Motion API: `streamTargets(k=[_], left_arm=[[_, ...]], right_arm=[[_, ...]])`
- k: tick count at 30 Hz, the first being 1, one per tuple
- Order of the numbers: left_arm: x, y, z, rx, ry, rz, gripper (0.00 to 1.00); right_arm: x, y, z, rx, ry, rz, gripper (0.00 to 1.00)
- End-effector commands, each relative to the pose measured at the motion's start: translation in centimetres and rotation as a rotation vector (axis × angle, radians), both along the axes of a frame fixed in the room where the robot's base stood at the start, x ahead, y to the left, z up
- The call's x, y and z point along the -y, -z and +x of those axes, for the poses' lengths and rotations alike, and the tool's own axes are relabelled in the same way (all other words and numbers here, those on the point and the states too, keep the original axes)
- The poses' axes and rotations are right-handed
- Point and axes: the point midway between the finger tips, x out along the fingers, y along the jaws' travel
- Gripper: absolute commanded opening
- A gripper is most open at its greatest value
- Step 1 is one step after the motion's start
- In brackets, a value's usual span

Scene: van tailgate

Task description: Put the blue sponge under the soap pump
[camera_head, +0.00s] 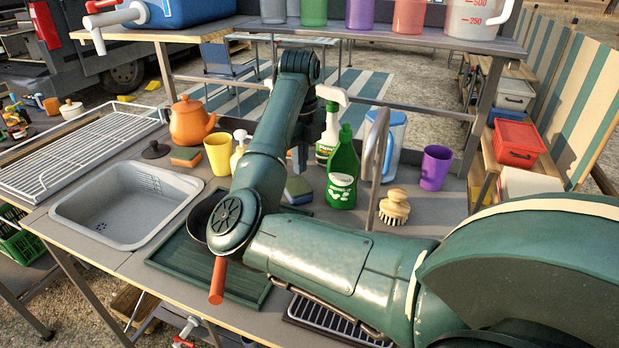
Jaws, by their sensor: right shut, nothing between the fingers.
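The blue sponge (298,190), with a yellowish layer showing, lies on the counter to the left of the green detergent bottle, partly hidden by my right arm. The cream soap pump (238,152) stands upright further left, between the yellow cup and my arm, which hides part of it. My right gripper (299,166) points down just above the blue sponge. It is shut and empty, and its fingers are partly hidden behind my own arm. Whether it touches the sponge I cannot tell. My left gripper is not in view.
An orange-and-green sponge (186,156), a yellow cup (218,154) and an orange teapot (190,121) stand left of the pump. The green bottle (342,174) and a spray bottle (327,140) stand close right of the gripper. A sink (75,208) and green tray (180,262) lie in front.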

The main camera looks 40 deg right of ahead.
Motion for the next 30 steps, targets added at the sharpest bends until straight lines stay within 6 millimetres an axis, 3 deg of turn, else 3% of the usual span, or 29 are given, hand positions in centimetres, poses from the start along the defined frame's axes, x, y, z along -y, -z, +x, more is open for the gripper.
streamTargets(k=[9,15,30], left_arm=[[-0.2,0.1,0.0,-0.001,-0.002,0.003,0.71],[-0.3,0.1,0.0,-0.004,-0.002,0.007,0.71],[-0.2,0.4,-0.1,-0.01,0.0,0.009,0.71]], right_arm=[[0.0,5.7,-0.1,-0.007,0.003,-0.002,0.0],[0.1,8.4,-0.1,-0.004,0.003,-0.002,0.0],[0.1,9.3,0.0,-0.002,0.004,-0.003,0.0]])
